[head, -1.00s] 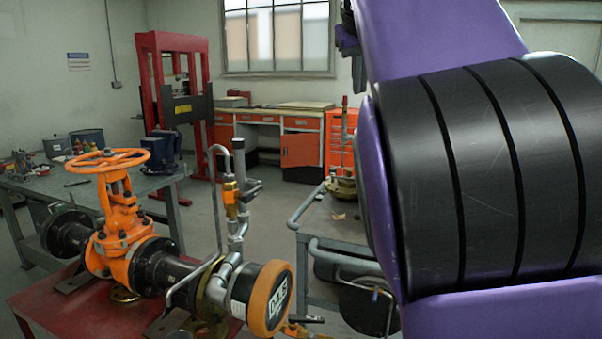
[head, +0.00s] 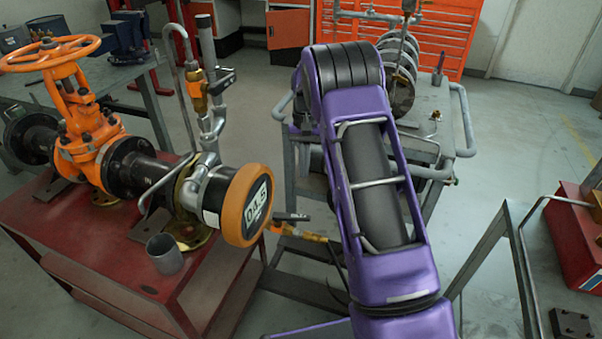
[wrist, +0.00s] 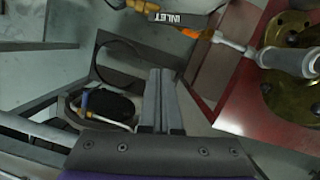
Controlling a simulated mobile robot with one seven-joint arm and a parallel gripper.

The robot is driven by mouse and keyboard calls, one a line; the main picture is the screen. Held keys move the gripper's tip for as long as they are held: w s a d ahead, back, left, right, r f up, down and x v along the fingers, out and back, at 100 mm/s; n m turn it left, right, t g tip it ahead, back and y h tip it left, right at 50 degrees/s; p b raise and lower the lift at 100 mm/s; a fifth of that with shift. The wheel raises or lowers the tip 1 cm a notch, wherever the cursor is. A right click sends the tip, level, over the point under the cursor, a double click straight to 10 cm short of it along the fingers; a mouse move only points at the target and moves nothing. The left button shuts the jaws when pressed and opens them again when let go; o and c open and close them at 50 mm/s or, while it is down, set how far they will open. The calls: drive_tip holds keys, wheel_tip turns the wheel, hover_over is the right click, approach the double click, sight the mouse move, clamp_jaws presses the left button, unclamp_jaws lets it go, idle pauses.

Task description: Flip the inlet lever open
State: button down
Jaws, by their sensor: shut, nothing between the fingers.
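The inlet lever (wrist: 165,17) is a dark handle with a white "INLET" label at the top edge of the wrist view, partly cut off. An orange-yellow fitting and a grey pipe adjoin it. In the head view a dark lever (head: 291,216) sticks out to the right, just below and beside the round gauge (head: 245,205), above a brass fitting (head: 300,233); its label is not readable there. My gripper (wrist: 161,74) is shut and empty, its fingers pointing up the picture, with the lever beyond the tips and a visible gap between. The head view does not show my fingers.
The red stand (head: 95,240) carries the orange gate valve (head: 80,130) and a grey cup (head: 164,253). A second dark-handled lever (head: 222,80) sits on the upright pipe. A grey cart (head: 425,150) stands behind my arm. Metal rails (head: 490,245) lie at right.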

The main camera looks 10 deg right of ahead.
sight(291, 217)
drive_tip(key=s+a+f, duration=0.1)
drive_tip(key=s+f, duration=0.4)
drive_tip(key=f, duration=0.2)
drive_tip(key=shift+s+a+f+b, duration=0.3)
drive_tip(key=shift+a+f+b, duration=0.05)
drive_tip(key=shift+a+b, duration=0.1)
drive_tip(key=shift+a, duration=0.1)
